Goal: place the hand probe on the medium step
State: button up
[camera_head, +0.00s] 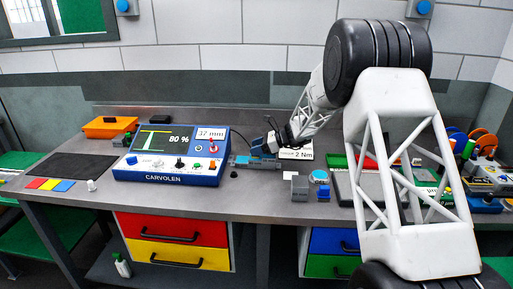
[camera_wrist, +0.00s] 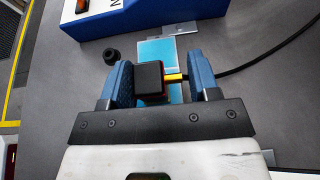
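The cable runs off behind the right finger. A stepped strip of light-blue and metal plates (camera_wrist: 156,52) lies under and beyond the probe; I cannot tell which part is the medium step. In the head view my gripper (camera_head: 272,146) is low above this strip (camera_head: 241,160).
A small black knob (camera_wrist: 111,56) sits beside the strip. The front bench edge is mostly clear.

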jog(key=o, duration=0.3)
jog(key=shift+o, duration=0.2)
jog(key=shift+r, duration=0.1)
jog(key=v, duration=1.2)
dwell(0.6)
